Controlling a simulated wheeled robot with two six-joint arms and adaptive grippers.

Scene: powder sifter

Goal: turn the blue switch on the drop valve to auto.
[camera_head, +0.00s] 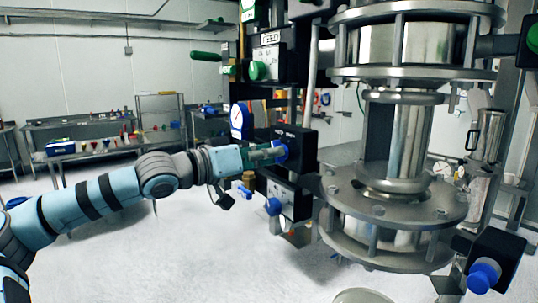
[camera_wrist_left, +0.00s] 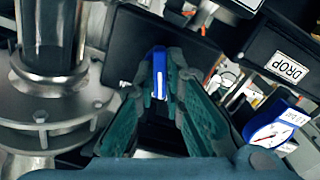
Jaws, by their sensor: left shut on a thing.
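My left gripper (camera_head: 262,155) reaches in from the left and is shut on a blue switch (camera_head: 282,151) on the front of a black box (camera_head: 301,142). In the left wrist view the blue switch (camera_wrist_left: 158,68) stands between the two green finger pads of my left gripper (camera_wrist_left: 163,85). A white mark shows on the switch. A "DROP" label (camera_wrist_left: 288,67) sits on black housing at the upper right of that view. The printed switch positions are too small to read. My right gripper is out of view.
A round gauge (camera_head: 238,120) is just above my left gripper. A lower panel with a blue knob (camera_head: 272,206) is below it. A flanged metal vessel (camera_head: 395,205) stands to the right. Another blue knob (camera_head: 484,275) is at the lower right. A bench (camera_head: 85,152) is far back.

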